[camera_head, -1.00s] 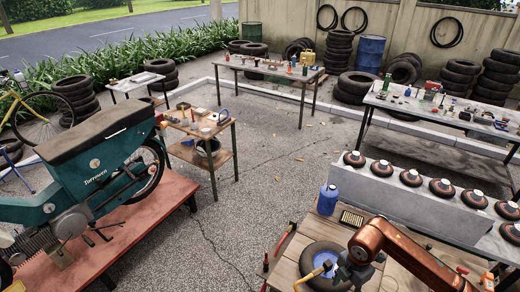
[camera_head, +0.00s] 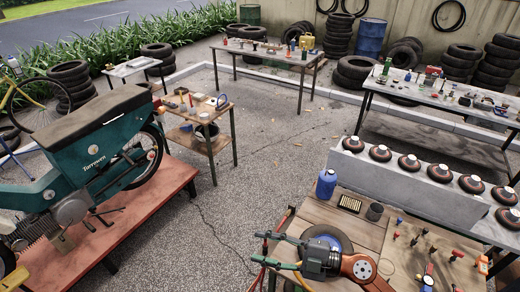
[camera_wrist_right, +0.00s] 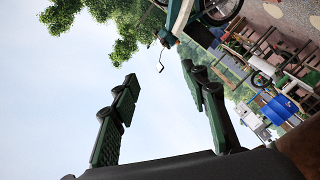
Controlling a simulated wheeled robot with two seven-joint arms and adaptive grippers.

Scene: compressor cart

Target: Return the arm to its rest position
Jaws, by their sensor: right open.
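My right gripper (camera_head: 258,248) is at the bottom centre of the head view, above the near edge of the wooden bench (camera_head: 371,236). Its two dark fingers point left and stand apart with nothing between them. The right wrist view also shows the open fingers (camera_wrist_right: 159,70) against sky and foliage. My orange right arm (camera_head: 362,270) comes in from the lower right. The gripper body hides part of a tyre with a blue rim (camera_head: 328,234) on the bench. My left gripper is not in view.
A teal moped (camera_head: 95,160) stands on a red platform (camera_head: 120,218) at left. Bare pavement lies between.

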